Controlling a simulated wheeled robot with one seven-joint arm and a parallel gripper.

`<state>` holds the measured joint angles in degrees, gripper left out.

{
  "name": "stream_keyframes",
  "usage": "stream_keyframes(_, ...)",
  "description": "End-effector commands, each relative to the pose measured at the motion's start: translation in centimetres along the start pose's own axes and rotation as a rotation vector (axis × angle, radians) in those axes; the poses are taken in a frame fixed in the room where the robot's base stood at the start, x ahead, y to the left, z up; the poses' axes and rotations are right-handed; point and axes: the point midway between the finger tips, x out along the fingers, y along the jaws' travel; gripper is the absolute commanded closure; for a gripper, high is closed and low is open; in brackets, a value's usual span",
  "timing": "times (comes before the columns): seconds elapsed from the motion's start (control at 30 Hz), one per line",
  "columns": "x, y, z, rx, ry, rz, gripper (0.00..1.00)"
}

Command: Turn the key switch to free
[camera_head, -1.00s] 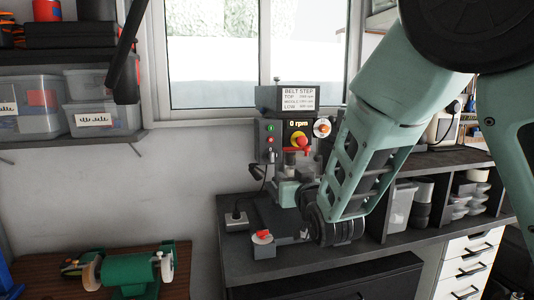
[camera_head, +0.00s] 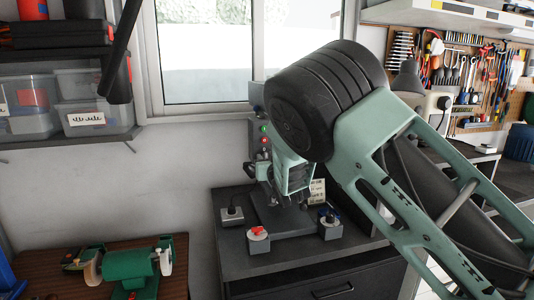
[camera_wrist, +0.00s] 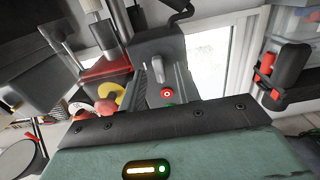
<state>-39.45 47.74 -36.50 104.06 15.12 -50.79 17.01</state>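A small grey box with a red knob on a pale round plate (camera_head: 258,235) stands at the bench's front left in the head view. I cannot tell which control is the key switch. My arm hides most of the drill press, but its green and red buttons (camera_head: 264,134) show. The wrist view shows a red button (camera_wrist: 167,94) and a yellow part (camera_wrist: 119,97) beyond my gripper's body. My gripper hangs in front of the press; its fingertips are not clear, and I see nothing held.
The dark workbench (camera_head: 232,255) has a grey socket box (camera_head: 231,214) at its left edge. A green grinder (camera_head: 127,266) sits on a lower wooden table at left. A shelf with clear bins (camera_head: 85,115) hangs on the wall. The window is behind the press.

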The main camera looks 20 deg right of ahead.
Motion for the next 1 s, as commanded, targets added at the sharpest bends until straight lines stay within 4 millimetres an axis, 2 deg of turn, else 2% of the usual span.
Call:
stream_keyframes(0.13, 0.93, 0.03, -0.01, -0.001, -0.001, 0.001, 0.67)
stream_keyframes(0.43, 1.09, 0.01, 0.07, 0.000, -0.001, 0.000, 0.67)
stream_keyframes(0.53, 1.08, 0.00, 0.06, 0.000, -0.001, 0.000, 0.95)
stream_keyframes(0.57, 1.08, 0.01, 0.06, 0.000, -0.001, 0.000, 1.00)
stream_keyframes(1.0, 1.07, 0.12, 0.40, 0.067, 0.002, 0.001, 1.00)
